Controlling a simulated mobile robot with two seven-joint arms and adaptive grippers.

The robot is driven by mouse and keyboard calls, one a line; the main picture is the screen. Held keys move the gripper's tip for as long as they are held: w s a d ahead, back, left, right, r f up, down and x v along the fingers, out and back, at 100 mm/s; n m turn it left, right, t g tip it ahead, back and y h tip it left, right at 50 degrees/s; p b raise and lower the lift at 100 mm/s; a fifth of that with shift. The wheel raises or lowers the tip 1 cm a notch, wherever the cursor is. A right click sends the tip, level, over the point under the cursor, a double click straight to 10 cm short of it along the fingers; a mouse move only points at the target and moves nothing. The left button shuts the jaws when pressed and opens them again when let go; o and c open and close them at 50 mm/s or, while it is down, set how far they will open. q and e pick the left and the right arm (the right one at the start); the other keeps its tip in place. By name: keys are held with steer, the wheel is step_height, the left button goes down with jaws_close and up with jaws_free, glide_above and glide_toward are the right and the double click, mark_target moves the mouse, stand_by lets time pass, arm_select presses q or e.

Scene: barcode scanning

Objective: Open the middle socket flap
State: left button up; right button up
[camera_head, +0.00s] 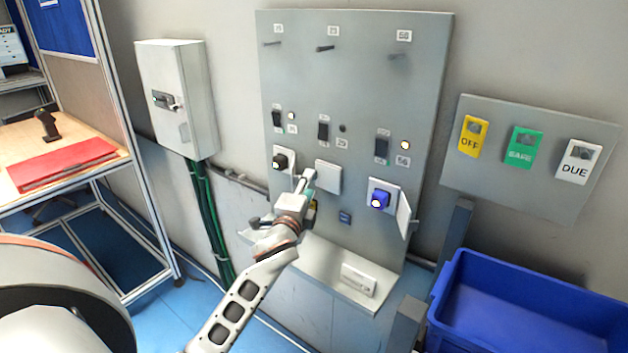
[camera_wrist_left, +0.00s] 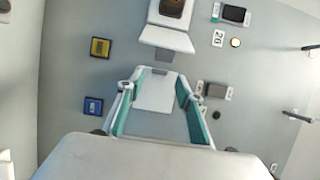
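The middle socket flap (camera_head: 328,177) is a pale grey square cover, lying shut on the grey panel (camera_head: 365,70). My left gripper (camera_head: 306,180) is at its lower left side. In the left wrist view my left gripper (camera_wrist_left: 157,84) is open, with its teal-lined fingers on either side of the flap (camera_wrist_left: 156,94). Nothing is held. I cannot tell whether a finger touches the flap. The left socket holds a black plug (camera_head: 280,161). The right socket holds a blue plug (camera_head: 380,198), with its flap (camera_head: 404,213) swung open to the right. My right gripper is not in view.
Switches and round lamps sit above the sockets, and a ledge (camera_head: 318,264) juts out below. A blue crate (camera_head: 520,305) stands at the lower right. A sign board (camera_head: 500,183) and a grey wall box (camera_head: 160,80) flank the panel. A wooden desk (camera_head: 80,140) is at left.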

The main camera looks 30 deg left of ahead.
mark_target(325, 180)
arm_select(q)
steer(key=x, duration=0.3)
steer(key=shift+w, duration=0.1)
steer(key=shift+c, duration=0.3)
jaws_close()
